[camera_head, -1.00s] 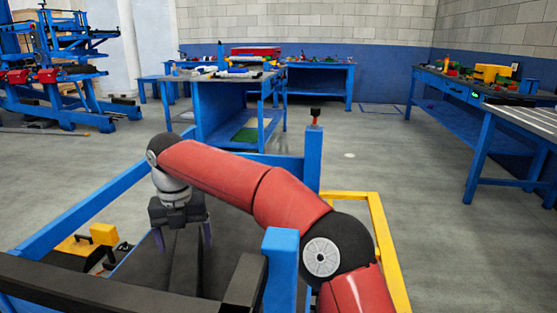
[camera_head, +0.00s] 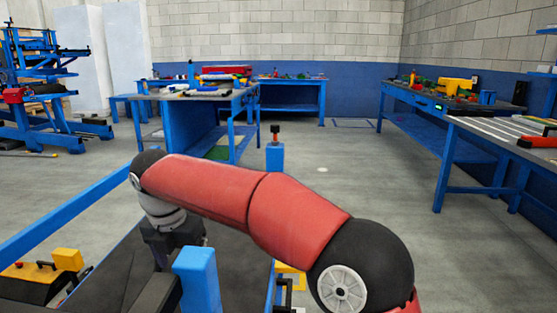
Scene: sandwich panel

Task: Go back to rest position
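My red and black arm crosses the lower middle of the head view. My gripper (camera_head: 178,255) hangs from its far end, dark and pointing down, low at the left of centre. A blue post (camera_head: 197,280) in front hides much of it, and its fingertips cannot be made out. A dark flat surface (camera_head: 112,268) lies beside and below it, inside a blue frame (camera_head: 75,212). Nothing is clearly seen in the gripper.
A yellow and black item (camera_head: 67,260) lies at the lower left. A second blue post (camera_head: 275,155) with a dark top stands beyond my arm. Blue workbenches stand at the back (camera_head: 290,82) and right (camera_head: 500,140). The grey floor (camera_head: 350,200) between is clear.

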